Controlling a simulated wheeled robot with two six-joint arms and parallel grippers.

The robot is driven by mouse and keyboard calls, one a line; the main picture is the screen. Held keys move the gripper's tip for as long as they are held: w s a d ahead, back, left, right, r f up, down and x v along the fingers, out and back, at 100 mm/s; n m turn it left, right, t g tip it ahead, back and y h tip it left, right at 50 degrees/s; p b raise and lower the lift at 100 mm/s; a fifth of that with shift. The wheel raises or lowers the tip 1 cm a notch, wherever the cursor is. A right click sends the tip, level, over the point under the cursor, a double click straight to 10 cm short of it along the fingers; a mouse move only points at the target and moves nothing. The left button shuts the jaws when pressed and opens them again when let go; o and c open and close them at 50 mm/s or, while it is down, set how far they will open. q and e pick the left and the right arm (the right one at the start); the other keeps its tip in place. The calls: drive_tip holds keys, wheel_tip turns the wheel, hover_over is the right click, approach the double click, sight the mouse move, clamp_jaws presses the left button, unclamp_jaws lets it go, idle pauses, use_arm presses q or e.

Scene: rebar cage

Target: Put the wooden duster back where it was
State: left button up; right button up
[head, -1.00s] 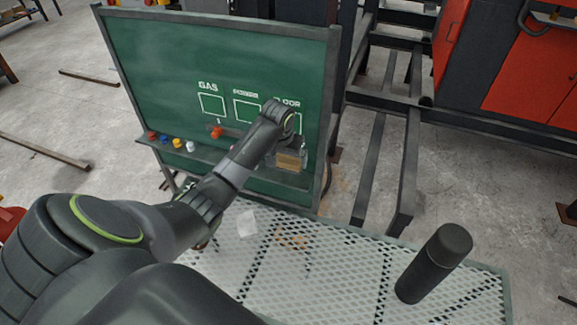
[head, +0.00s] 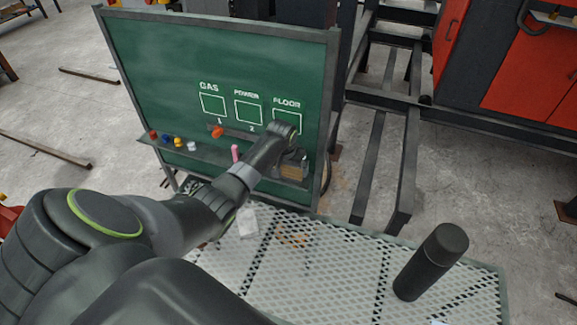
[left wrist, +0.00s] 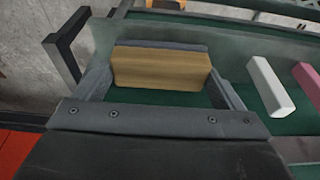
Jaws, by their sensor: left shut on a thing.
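The wooden duster (head: 293,171), a tan wooden block with a dark grey felt side, is in my left gripper (head: 291,166) low in front of the green chalkboard (head: 215,60). In the left wrist view the duster (left wrist: 160,70) sits between the two fingers of my left gripper (left wrist: 165,90), which is shut on it. It is at the right end of the board's ledge (head: 210,160); I cannot tell whether it touches the ledge. My right gripper is not in view.
A pink stick (head: 235,153) stands out near the ledge, left of my gripper. A white stick (left wrist: 270,86) lies close to the right finger. Several coloured pieces (head: 178,142) line the ledge's left part.

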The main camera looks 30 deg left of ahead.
use_arm(q)
drive_tip(key=shift+f, duration=0.15)
drive_tip(key=o, duration=0.6)
drive_tip(key=v, duration=1.2)
drive_tip(key=shift+w, duration=0.1)
